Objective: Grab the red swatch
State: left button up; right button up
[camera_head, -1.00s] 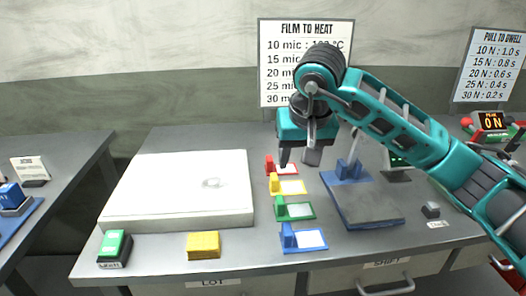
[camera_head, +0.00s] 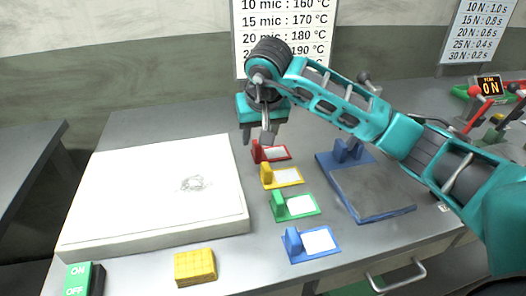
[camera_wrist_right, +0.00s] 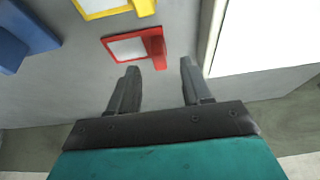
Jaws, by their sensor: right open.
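The red swatch (camera_head: 272,152) is a small red-framed card with a white face and an upright red block at its left end. It lies at the far end of a column of swatches on the grey table. In the right wrist view the red swatch (camera_wrist_right: 135,47) lies just beyond the fingertips, mostly toward the left finger. My right gripper (camera_head: 257,138) is open and empty, above and just behind the red swatch. Its two fingers also show apart in the right wrist view (camera_wrist_right: 159,70). My left gripper is not in view.
Yellow (camera_head: 283,176), green (camera_head: 296,206) and blue (camera_head: 312,243) swatches stand nearer in the column. A white slab (camera_head: 150,190) lies left, a blue-based plate (camera_head: 375,190) right. A yellow block (camera_head: 195,267) and a green ON/OFF switch (camera_head: 80,279) sit at the front.

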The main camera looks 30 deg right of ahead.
aim_at(271, 148)
jog(key=shift+w+x, duration=0.15)
jog(key=shift+x, duration=1.25)
jog(key=shift+w+x, duration=0.1)
jog(key=shift+x, duration=1.25)
jog(key=shift+d+r, duration=0.1)
jog(key=shift+d, duration=0.05)
jog(key=shift+c, duration=0.3)
grip_shut()
